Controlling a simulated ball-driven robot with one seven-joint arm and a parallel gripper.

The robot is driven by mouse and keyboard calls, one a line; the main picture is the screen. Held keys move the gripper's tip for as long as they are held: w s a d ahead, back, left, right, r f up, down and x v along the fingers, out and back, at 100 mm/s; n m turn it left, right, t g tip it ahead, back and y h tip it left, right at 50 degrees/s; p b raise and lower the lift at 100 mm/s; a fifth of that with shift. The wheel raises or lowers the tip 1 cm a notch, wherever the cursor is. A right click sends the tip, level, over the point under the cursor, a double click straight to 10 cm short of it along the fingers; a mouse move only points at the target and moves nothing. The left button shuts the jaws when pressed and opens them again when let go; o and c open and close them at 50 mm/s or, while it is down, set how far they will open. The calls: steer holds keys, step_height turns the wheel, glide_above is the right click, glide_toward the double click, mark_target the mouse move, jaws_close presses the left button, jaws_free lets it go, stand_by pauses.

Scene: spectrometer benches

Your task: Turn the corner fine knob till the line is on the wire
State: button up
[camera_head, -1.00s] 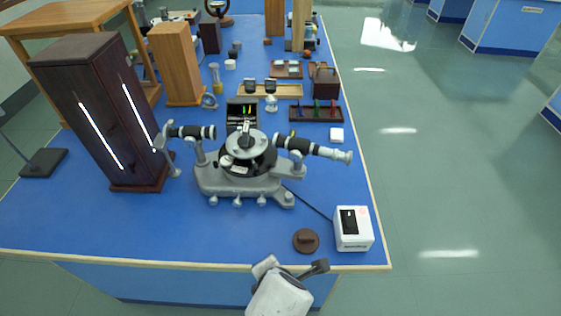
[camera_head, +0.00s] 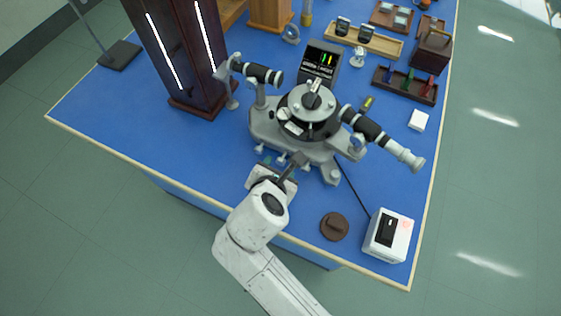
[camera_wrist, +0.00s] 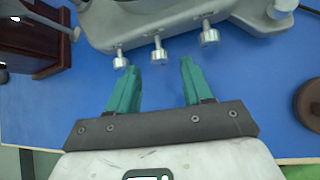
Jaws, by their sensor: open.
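The grey spectrometer (camera_head: 262,122) stands on the blue bench, with a black round table and two tubes. Several small silver knobs line its front edge; a left one (camera_wrist: 120,61), a middle one (camera_wrist: 158,52) and a right one (camera_wrist: 209,37) show in the wrist view. I cannot tell which is the corner fine knob. My gripper (camera_wrist: 160,66) is open and empty, its green fingers pointing at the front edge. The middle knob is just beyond the fingertips, roughly between them, apparently untouched. A small dark display (camera_head: 320,62) behind shows coloured bars; line and wire cannot be made out.
A tall dark cabinet (camera_head: 175,50) stands at left. A brown round piece (camera_head: 334,227) and a white box (camera_head: 389,235) with a cable lie near the front right edge. Bare blue bench (camera_head: 170,135) is free left of the gripper.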

mark_target(280, 163)
steer(key=shift+x, duration=1.65)
steer(key=shift+f, duration=0.1)
steer(key=shift+c, duration=0.5)
jaws_close()
